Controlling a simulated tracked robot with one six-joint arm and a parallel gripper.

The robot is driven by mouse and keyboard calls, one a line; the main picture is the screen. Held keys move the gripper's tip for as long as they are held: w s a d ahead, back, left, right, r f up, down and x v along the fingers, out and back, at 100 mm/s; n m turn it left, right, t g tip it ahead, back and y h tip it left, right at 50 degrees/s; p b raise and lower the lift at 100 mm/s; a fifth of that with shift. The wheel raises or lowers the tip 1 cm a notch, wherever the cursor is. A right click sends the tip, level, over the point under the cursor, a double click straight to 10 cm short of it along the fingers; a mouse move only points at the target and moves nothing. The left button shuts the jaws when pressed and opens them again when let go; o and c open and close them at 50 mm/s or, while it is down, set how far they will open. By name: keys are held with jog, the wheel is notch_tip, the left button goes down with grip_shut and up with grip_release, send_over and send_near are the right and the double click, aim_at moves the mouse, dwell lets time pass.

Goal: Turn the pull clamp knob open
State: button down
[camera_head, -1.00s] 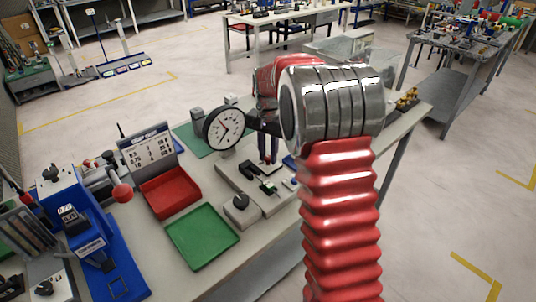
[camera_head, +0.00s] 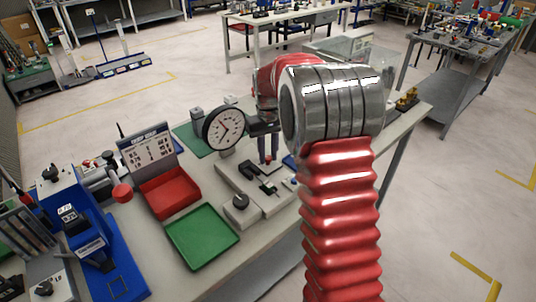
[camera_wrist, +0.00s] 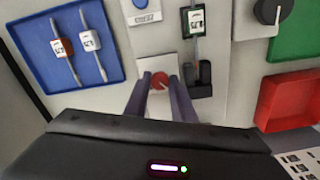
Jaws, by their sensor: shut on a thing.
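The red knob (camera_wrist: 159,81) stands on a pale plate and is seen from above in the wrist view. My gripper (camera_wrist: 160,86) is shut on it, with one dark finger on each side.
A dial gauge (camera_head: 223,128) stands close left of my gripper. A black knob (camera_head: 240,202) on a grey block, a green tray (camera_head: 203,237) and a red tray (camera_head: 169,193) are nearer. A blue tray (camera_wrist: 98,75) with tagged pieces lies beside the knob.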

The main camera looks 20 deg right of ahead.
aim_at(268, 157)
jog(key=shift+r+n, duration=0.1)
jog(key=shift+n, duration=0.4)
jog(key=c, duration=2.5)
grip_release()
jog(key=shift+c, duration=0.2)
grip_shut()
jog(key=o, duration=1.1)
grip_release()
jog(key=shift+c, duration=0.2)
notch_tip(268, 157, up, 14)
jog(key=shift+f, duration=0.2)
